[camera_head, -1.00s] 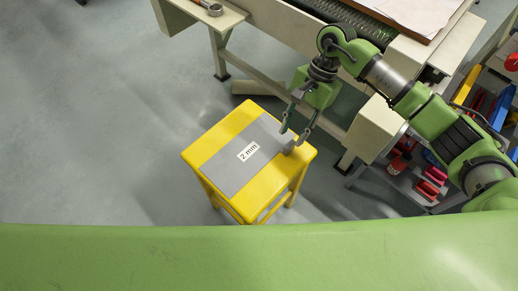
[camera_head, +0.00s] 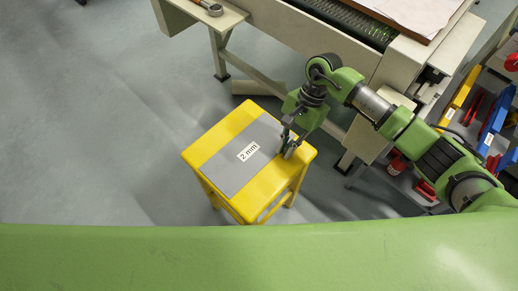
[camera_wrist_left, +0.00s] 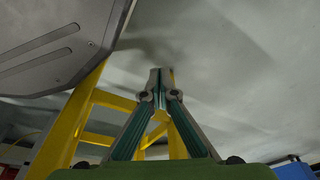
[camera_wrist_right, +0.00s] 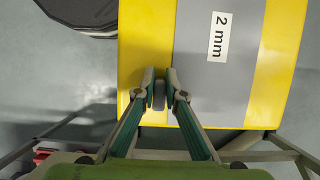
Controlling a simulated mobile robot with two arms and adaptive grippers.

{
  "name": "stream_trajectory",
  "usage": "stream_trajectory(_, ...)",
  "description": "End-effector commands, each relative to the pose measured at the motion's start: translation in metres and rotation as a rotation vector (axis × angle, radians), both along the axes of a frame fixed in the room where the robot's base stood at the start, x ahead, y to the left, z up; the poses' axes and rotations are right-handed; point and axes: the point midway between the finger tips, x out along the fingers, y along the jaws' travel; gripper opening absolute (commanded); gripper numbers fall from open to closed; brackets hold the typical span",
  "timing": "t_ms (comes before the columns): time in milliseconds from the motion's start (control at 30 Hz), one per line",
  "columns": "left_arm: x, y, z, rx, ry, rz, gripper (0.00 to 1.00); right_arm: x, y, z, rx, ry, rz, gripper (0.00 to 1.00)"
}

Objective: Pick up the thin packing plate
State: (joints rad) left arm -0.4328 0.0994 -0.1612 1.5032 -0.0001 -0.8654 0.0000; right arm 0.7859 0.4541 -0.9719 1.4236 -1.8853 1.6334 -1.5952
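The thin packing plate (camera_head: 227,170) is a flat grey sheet with a white "2 mm" label, lying on a yellow stool (camera_head: 255,117). It also shows in the right wrist view (camera_wrist_right: 212,90), with a small grey tab (camera_wrist_right: 159,97) beside its near edge; the join is hidden by a finger.
A cream machine bench (camera_head: 325,45) stands behind the stool. At the right are shelves with blue (camera_head: 495,118) and yellow (camera_head: 463,96) bins and red items. The grey floor (camera_head: 95,130) to the left is clear.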

Motion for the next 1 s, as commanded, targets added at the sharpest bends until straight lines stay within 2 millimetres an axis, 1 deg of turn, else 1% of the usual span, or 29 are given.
stream_trajectory(367,0.0,0.0,0.0,0.0,0.0,-0.001,0.0,0.0,0.0,0.002,0.001,-0.001,0.001,0.0)
stream_trajectory(467,0.0,0.0,0.0,0.0,0.0,-0.001,0.0,0.001,0.0,0.006,0.001,-0.003,0.001,0.0)
stream_trajectory(567,0.0,0.0,0.001,0.0,-0.001,-0.001,0.0,0.001,0.0,0.014,0.001,-0.003,0.001,0.0)
stream_trajectory(700,0.001,0.0,0.001,0.0,-0.002,-0.001,0.0,0.001,-0.001,0.035,0.001,-0.005,0.002,0.0)
stream_trajectory(767,0.001,-0.001,0.002,-0.001,-0.006,-0.001,0.0,-0.006,-0.009,0.044,-0.001,-0.004,0.0,0.0)
stream_trajectory(900,-0.012,0.0,-0.012,0.001,0.016,-0.003,0.0,-0.021,-0.025,0.072,-0.001,-0.006,0.001,0.0)
stream_trajectory(1000,-0.016,0.0,-0.016,0.0,0.018,-0.004,0.0,-0.034,-0.038,0.092,-0.001,-0.004,0.0,0.0)
